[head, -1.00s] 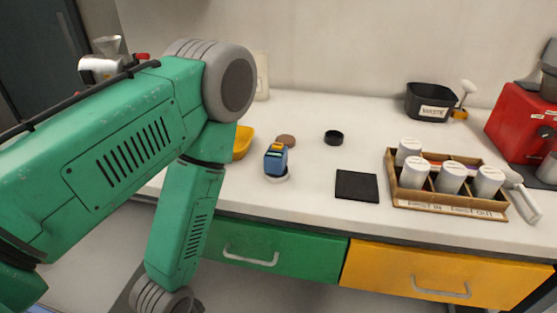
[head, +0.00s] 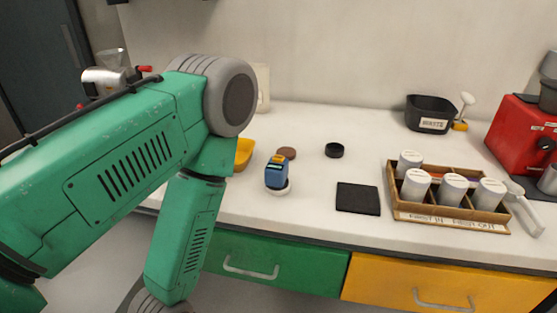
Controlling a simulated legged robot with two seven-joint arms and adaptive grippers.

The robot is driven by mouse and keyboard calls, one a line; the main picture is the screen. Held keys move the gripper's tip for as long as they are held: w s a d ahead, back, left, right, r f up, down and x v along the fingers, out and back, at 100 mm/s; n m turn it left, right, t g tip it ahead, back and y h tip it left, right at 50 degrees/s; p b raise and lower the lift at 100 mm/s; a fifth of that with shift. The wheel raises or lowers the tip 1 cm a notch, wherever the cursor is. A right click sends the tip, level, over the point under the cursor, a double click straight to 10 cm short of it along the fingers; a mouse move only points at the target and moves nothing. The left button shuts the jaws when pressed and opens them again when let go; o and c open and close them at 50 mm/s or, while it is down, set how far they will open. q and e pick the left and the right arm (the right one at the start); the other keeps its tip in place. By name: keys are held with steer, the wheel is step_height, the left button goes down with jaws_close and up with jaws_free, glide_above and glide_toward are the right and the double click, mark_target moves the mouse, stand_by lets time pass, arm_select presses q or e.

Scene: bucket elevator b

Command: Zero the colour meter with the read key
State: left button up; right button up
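The colour meter (head: 276,174) is a small blue device with a yellow key (head: 275,159) on top. It stands upright on a white round base or tile (head: 279,191) on the white counter, left of the middle. My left arm comes in from the left and bends down in front of the counter. Its gripper is below the picture edge and does not show. My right arm and gripper do not show either. Nothing touches the meter.
Near the meter are a brown disc (head: 286,153), a black round lid (head: 334,150), a black mat (head: 358,198) and a partly hidden yellow bowl (head: 243,154). A wooden tray (head: 450,217) with white jars, a black waste bin (head: 428,114) and a red machine (head: 524,145) stand right.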

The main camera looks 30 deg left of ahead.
arm_select(q)
jaws_close()
stand_by(1.1)
